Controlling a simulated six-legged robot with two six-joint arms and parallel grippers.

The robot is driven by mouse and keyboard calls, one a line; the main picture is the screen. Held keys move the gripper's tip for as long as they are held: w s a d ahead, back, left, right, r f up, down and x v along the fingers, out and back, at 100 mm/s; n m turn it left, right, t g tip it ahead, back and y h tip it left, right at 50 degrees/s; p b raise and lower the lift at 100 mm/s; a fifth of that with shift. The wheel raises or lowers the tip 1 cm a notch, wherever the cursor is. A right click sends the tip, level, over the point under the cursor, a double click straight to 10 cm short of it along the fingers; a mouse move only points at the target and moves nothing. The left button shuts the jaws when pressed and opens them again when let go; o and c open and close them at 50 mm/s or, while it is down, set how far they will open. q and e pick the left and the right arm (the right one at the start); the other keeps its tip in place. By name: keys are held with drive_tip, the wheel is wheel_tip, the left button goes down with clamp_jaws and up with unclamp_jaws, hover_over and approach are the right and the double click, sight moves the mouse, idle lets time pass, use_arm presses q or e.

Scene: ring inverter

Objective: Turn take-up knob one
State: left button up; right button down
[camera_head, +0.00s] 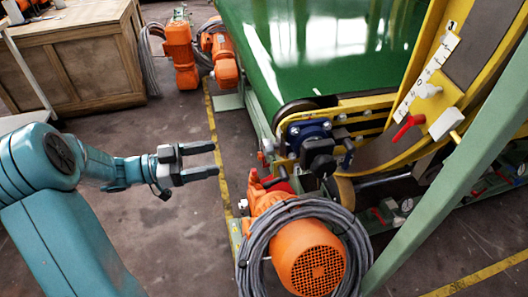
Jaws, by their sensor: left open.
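My left gripper (214,160) comes in from the left. It is open and empty, its two dark fingers pointing right, and it hangs over the floor left of the machine. A black knob-like part (318,152) sits on the machine's near corner, beside a blue bearing block (303,130). It is right of my left gripper and apart from it. I cannot tell whether this part is take-up knob one, as no label for it is readable. My right gripper is not in view.
An orange motor (308,262) wrapped in grey cable stands below the black part. A green belt (320,50), a yellow curved frame (425,75) with a red handle (408,128), and a pale green beam (455,185) lie around it. A wooden crate (80,62) stands back left.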

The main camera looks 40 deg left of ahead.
sight(264, 149)
use_arm(q)
drive_tip(key=b+x, duration=0.3)
drive_tip(key=x, duration=1.1)
drive_tip(key=c, duration=1.1)
drive_tip(key=shift+o, duration=0.2)
drive_tip(key=p, duration=0.2)
drive_tip(key=n+p, duration=0.1)
drive_tip(key=p, duration=0.1)
drive_tip(key=shift+r+n, duration=0.3)
drive_tip(key=shift+f+n+p, duration=0.25)
drive_tip(key=shift+n+p, duration=0.05)
drive_tip(key=shift+p, duration=0.15)
drive_tip(key=shift+f, duration=0.1)
drive_tip(key=o, duration=1.1)
drive_tip(key=shift+c, duration=0.2)
